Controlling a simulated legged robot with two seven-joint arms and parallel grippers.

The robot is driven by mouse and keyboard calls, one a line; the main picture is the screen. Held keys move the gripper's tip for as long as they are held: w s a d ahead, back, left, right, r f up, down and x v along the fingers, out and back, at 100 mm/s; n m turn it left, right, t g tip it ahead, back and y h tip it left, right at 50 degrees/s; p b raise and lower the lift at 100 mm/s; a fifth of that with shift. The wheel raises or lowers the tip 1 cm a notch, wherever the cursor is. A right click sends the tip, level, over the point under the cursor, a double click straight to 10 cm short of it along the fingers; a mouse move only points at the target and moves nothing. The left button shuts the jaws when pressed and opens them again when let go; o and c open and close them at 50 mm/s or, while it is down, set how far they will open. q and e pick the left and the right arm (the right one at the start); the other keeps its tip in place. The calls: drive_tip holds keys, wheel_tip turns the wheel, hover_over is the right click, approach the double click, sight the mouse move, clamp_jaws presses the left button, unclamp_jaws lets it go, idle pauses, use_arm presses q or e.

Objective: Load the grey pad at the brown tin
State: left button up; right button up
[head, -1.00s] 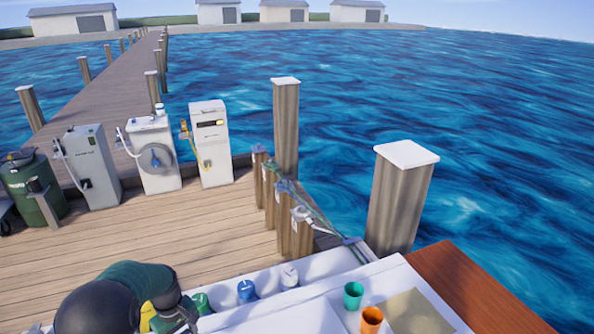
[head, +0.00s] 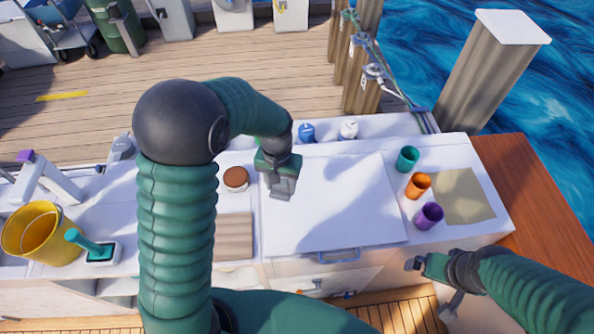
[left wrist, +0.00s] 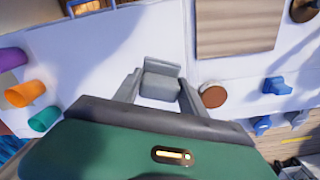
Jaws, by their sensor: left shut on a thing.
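My left gripper (head: 282,186) is shut on a grey pad (left wrist: 160,86). The pad looks like a small block with a raised plate and sits between the two fingers in the left wrist view. It is over the left part of the white hatch lid; I cannot tell how high. The brown tin (head: 235,178), round with a brown top, stands just left of the gripper in the head view. It also shows right of the fingers in the left wrist view (left wrist: 213,96). My right gripper (head: 420,264) is near the counter's front right edge; its opening is unclear.
A striped wooden board (head: 235,236) lies in front of the tin. Teal (head: 407,159), orange (head: 418,186) and purple (head: 429,216) cups stand to the right. Blue (head: 306,132) and white (head: 348,130) items stand behind. A yellow bucket (head: 30,232) is far left. The white lid (head: 340,200) is mostly clear.

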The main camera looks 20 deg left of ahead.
use_arm(q)
drive_tip(key=w+a+f+n, duration=0.2)
drive_tip(key=a+n, duration=0.1)
drive_tip(key=a, duration=0.4)
drive_tip(key=w+a+f+n+b, duration=0.1)
drive_tip(key=w+a+f+n, duration=0.15)
drive_tip(key=a, duration=0.45)
drive_tip(key=w+a+f+n, duration=0.2)
drive_tip(key=a+f+n, duration=0.1)
drive_tip(key=a, duration=0.4)
wheel_tip(320, 180, down, 5)
drive_tip(key=b, duration=0.4)
drive_tip(key=shift+s+r, duration=0.1)
drive_tip(key=shift+r, duration=0.05)
drive_tip(key=shift+f+b, duration=0.35)
drive_tip(key=shift+b, duration=0.1)
drive_tip(key=shift+f, duration=0.35)
wheel_tip(320, 180, up, 7)
drive_tip(key=p, duration=0.5)
idle(0.3)
idle(0.5)
